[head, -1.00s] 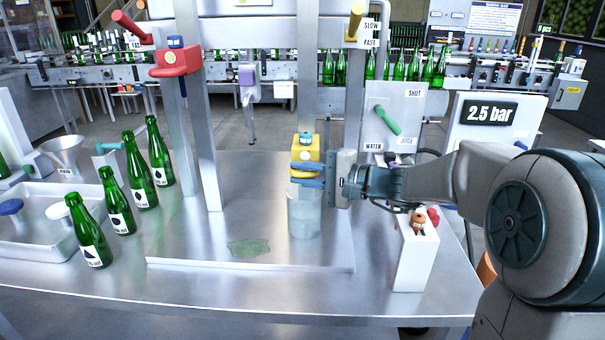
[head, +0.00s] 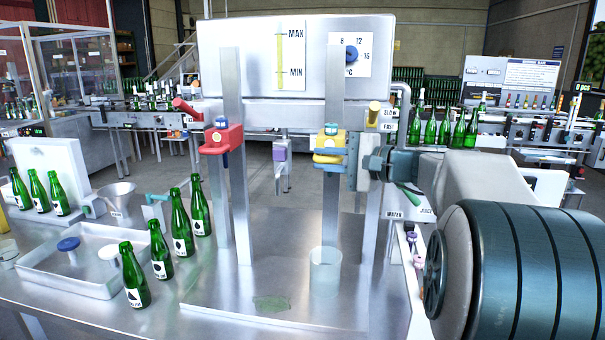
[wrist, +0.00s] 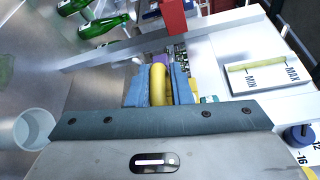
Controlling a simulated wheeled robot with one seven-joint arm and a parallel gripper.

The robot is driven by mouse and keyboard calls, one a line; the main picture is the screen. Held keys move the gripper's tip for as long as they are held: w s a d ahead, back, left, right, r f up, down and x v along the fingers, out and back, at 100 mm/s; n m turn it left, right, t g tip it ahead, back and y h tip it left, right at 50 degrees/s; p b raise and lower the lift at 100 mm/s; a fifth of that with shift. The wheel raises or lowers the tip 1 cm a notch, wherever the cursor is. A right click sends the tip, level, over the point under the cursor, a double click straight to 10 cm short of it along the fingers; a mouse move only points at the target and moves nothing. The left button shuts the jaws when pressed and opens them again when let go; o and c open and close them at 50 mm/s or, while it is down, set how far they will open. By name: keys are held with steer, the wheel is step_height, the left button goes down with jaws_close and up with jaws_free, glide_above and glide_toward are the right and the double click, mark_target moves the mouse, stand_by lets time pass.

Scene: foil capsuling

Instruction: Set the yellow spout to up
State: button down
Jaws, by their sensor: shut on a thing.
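The yellow spout (head: 330,142) is on the right metal post, at about the same height as the red spout (head: 220,138) on the left post. My gripper (head: 330,160) reaches in from the right, its blue fingers at the spout's lower part. In the wrist view the yellow spout (wrist: 158,85) sits between my two blue fingers (wrist: 158,88), which are shut on it. A clear beaker (head: 325,272) stands on the table well below the yellow spout.
A small purple-topped nozzle (head: 280,155) hangs between the posts. Green bottles (head: 180,222) and a metal tray (head: 75,262) stand at the left. A yellow-tipped handle (head: 374,112) and a green lever (head: 406,190) are near my arm. A greenish patch lies on the table.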

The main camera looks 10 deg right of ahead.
steer(key=shift+r, duration=0.4)
steer(key=c, duration=1.4)
jaws_free()
steer(key=shift+d, duration=0.1)
steer(key=shift+s+d, duration=0.2)
steer(key=shift+s, duration=0.05)
steer(key=b+v, duration=0.2)
steer(key=v, duration=1.1)
steer(key=shift+s, duration=0.15)
steer(key=shift+f, duration=0.15)
